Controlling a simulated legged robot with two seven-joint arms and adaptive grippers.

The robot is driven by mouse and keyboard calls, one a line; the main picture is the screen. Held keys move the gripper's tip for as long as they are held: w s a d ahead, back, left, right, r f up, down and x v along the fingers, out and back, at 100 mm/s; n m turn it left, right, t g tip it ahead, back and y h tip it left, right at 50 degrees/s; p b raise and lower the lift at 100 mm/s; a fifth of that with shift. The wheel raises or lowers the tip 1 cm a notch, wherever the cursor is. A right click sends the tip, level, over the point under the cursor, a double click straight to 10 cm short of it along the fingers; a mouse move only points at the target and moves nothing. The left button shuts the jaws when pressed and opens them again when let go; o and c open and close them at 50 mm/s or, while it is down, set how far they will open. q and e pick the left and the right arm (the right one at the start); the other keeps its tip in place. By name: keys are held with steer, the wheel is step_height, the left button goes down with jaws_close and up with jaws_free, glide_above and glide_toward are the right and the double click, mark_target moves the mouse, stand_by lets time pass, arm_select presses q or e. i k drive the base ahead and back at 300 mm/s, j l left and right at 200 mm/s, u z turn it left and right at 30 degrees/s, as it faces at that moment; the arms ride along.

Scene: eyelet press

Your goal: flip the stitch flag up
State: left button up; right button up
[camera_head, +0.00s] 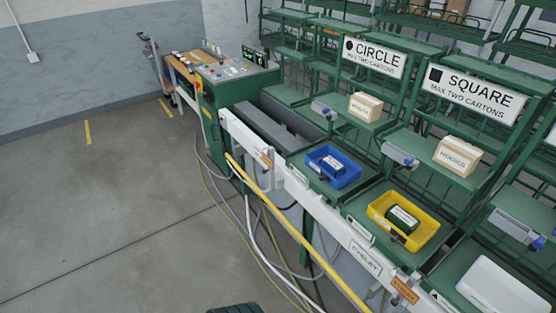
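I cannot pick out the stitch flag for certain. An orange tag (405,290) with dark lettering too small to read sits at the lower right end of the white rail (325,219). A second orange tag (263,158) lies against the same rail farther up. A white plate reading EYELET (365,257) is on the rail left of the lower orange tag. Neither of my grippers shows. A dark ribbed part at the bottom edge is cut off, and I cannot tell what it is.
A yellow bar (290,229) and loose hoses run along the rail's front. Behind it stand a blue bin (346,177), a yellow bin (431,233), a white bin (500,288) and green racks with CIRCLE and SQUARE signs. A control panel (236,70) is at the back. The left floor is clear.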

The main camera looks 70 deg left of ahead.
mark_target(266, 159)
steer(key=u, duration=2.3)
steer(key=i+j, duration=0.15)
steer(key=i, duration=0.5)
steer(key=i+j, duration=0.1)
steer(key=i, duration=0.55)
steer(key=i+z, duration=0.1)
steer(key=z, duration=1.05)
